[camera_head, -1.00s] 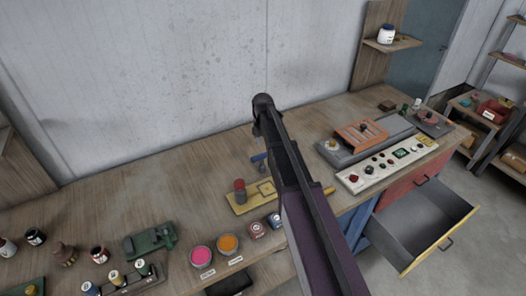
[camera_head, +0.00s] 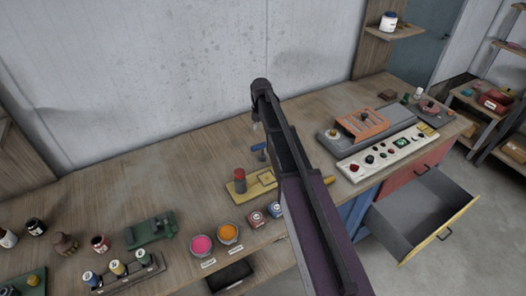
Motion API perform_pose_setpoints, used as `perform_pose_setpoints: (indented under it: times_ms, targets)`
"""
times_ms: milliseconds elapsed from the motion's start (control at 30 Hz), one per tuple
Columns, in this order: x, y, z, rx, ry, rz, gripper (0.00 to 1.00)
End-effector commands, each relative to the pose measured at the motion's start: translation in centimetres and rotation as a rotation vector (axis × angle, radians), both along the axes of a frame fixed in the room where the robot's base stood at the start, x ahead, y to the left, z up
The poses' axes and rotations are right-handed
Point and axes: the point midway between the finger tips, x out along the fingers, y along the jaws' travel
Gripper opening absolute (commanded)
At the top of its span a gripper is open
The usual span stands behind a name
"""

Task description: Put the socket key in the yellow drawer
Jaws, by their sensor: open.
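The yellow drawer (camera_head: 440,228), with a yellow front and grey inside, is pulled open at the right below the bench. The part of its inside that shows is empty.
A control panel (camera_head: 381,153) and a grey machine with an orange grille (camera_head: 362,126) stand at the bench's right. A yellow block with a red knob (camera_head: 240,184), paint pots (camera_head: 201,245) and a green device (camera_head: 150,230) stand at the front. The bench's back left is clear.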

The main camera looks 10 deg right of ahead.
Motion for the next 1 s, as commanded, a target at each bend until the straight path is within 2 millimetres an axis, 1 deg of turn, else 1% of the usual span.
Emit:
perform_pose_setpoints:
  times_ms: [33, 700, 833, 1000]
  targets:
    - [0.0, 0.0, -0.8, 0.000, 0.000, 0.000, 0.63]
    - [0.0, -0.2, -5.9, 0.000, 0.000, -0.002, 0.63]
    - [0.0, -0.2, -6.7, 0.000, 0.000, -0.003, 0.63]
    - [0.0, -0.2, -7.2, 0.000, 0.000, -0.003, 0.63]
